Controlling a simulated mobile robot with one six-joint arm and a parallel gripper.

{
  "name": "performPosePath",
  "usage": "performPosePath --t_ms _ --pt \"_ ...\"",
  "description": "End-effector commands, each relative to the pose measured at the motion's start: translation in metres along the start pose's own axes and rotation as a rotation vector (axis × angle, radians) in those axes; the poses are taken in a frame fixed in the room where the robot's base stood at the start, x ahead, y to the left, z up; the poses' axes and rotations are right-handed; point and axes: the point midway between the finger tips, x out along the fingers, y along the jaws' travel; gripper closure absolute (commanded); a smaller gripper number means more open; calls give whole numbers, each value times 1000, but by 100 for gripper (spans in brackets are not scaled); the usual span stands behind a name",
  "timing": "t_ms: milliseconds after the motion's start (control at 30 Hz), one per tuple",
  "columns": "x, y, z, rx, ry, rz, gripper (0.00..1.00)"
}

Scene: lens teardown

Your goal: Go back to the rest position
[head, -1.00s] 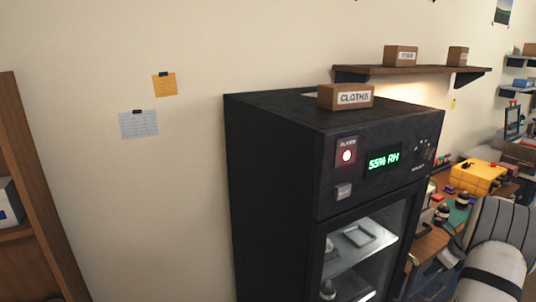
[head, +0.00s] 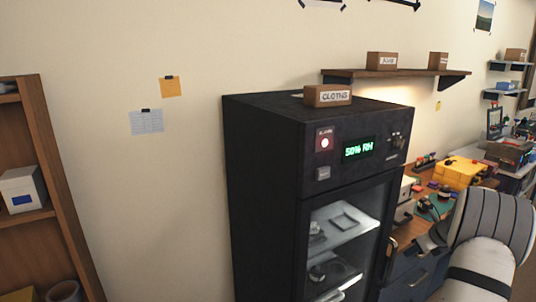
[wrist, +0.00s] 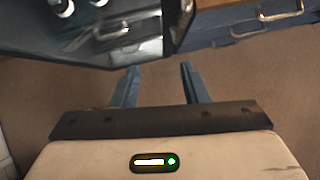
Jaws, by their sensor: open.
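My gripper (wrist: 158,86) shows in the wrist view with its two blue-grey fingers spread apart. Nothing is between the fingers, and brown floor shows behind them. The open gap lies just below the lower edge of the dark cabinet in that picture.
A black cabinet (head: 262,160) with a glass door and a green "50% RH" display stands centre. A box labelled CLOTHS (head: 327,96) sits on top. A cluttered workbench (head: 425,205) is at right, a wooden shelf unit (head: 62,175) at left. Blue drawers (wrist: 250,28) show at upper right.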

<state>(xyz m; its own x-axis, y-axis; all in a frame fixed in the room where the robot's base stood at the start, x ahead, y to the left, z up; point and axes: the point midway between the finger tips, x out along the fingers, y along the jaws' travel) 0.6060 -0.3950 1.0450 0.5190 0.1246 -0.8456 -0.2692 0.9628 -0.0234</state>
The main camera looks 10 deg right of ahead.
Motion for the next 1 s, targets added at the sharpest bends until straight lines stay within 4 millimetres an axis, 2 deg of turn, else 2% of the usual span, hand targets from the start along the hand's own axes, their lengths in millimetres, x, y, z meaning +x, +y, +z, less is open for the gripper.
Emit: performPosePath --t_ms 33,267,400,533,667,767,867,1000 --pt "-6 5 16 38 -34 -23 59" --pt "-39 33 91 324 -238 -131 59" --pt "-78 64 141 631 -421 -191 59" --pt "-122 102 166 1011 -595 -214 59" --pt "-159 144 161 1424 -720 -205 59" --pt "-180 182 139 1753 -770 -188 59" --pt "-194 225 104 2097 -775 -170 59" --pt "-202 296 42 2571 -685 -175 59"
